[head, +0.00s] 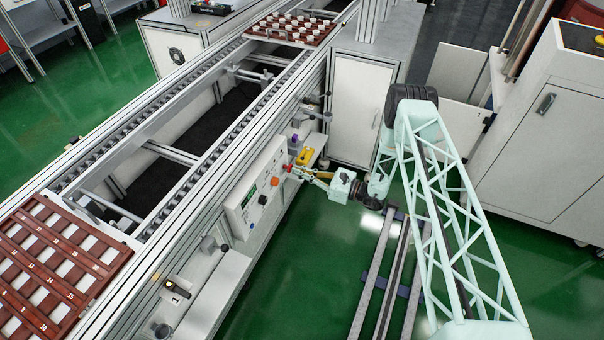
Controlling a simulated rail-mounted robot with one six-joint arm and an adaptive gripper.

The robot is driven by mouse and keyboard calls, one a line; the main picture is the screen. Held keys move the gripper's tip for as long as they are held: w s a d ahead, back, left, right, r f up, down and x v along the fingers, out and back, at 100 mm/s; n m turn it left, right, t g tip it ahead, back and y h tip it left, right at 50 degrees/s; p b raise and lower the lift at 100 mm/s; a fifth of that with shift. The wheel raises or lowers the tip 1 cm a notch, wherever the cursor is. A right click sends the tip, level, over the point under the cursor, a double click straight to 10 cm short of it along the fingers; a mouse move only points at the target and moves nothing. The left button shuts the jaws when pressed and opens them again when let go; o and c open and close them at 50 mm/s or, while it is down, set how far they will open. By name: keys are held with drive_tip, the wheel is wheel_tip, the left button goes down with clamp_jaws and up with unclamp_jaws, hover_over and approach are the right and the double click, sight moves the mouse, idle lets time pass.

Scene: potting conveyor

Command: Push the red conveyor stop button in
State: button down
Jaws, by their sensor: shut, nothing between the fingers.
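The control box (257,186) is a pale panel on the right side of the conveyor, with small coloured controls on its face. A small red button (287,168) shows at the panel's far end. My gripper (294,170) is shut and empty, pointing left at the panel. Its fingertips are right at the red button and partly cover it; I cannot tell whether they touch it or how deep the button sits.
A yellow item (304,156) and a purple one (294,139) are just beyond my gripper on the conveyor side. A brown numbered tray (50,262) lies on the near conveyor, another tray (292,28) at the far end. Cabinets (541,120) stand at right; floor rails (372,275) run below.

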drive_tip(key=shift+a, duration=0.15)
drive_tip(key=shift+b+x, duration=0.4)
drive_tip(key=shift+x, duration=0.45)
drive_tip(key=p+v, duration=0.1)
drive_tip(key=v, duration=1.3)
drive_tip(key=shift+w, duration=0.1)
idle(0.7)
